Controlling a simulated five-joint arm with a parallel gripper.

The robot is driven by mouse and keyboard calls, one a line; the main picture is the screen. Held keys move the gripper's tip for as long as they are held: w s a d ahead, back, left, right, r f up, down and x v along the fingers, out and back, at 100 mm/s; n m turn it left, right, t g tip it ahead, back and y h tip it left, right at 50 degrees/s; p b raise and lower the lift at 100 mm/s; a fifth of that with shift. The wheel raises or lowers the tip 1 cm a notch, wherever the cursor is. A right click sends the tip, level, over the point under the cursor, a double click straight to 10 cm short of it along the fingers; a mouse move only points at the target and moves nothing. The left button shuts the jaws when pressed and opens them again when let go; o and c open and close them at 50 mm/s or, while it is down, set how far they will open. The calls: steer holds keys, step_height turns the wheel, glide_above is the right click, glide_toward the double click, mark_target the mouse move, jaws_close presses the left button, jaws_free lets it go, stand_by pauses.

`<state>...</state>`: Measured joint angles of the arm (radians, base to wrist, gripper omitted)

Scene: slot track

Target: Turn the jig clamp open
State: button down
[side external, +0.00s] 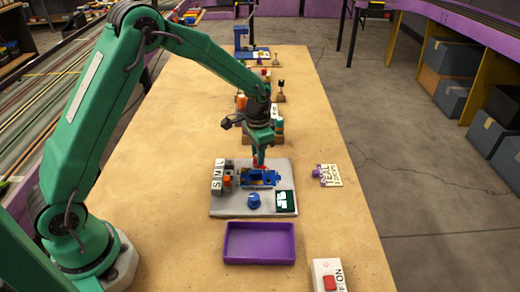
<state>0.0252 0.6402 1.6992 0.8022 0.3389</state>
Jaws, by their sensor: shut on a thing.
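A grey jig plate (231,207) lies on the table below my gripper. A blue fixture (262,181), which looks like the jig clamp, sits across the middle of the plate. A small red part (258,170) shows at its upper side, between my fingertips or right below them. My gripper (258,163) points down over it and is shut on this red part, as far as the small picture shows. The fingers partly hide the red part and the clamp's back side. The clamp's exact turn angle is too small to tell.
On the plate are lettered grey blocks (217,180), a blue knob (254,201) and a dark green panel (286,201). A purple tray (260,243) lies in front. A switch box (328,277) and a tag (328,175) lie right. Several objects stand behind my gripper.

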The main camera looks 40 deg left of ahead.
steer(key=n, duration=0.5)
steer(key=shift+n, duration=2.6)
steer(key=c, duration=1.2)
jaws_free()
step_height(320, 180, up, 8)
steer(key=shift+f, duration=0.25)
steer(key=shift+r, duration=0.2)
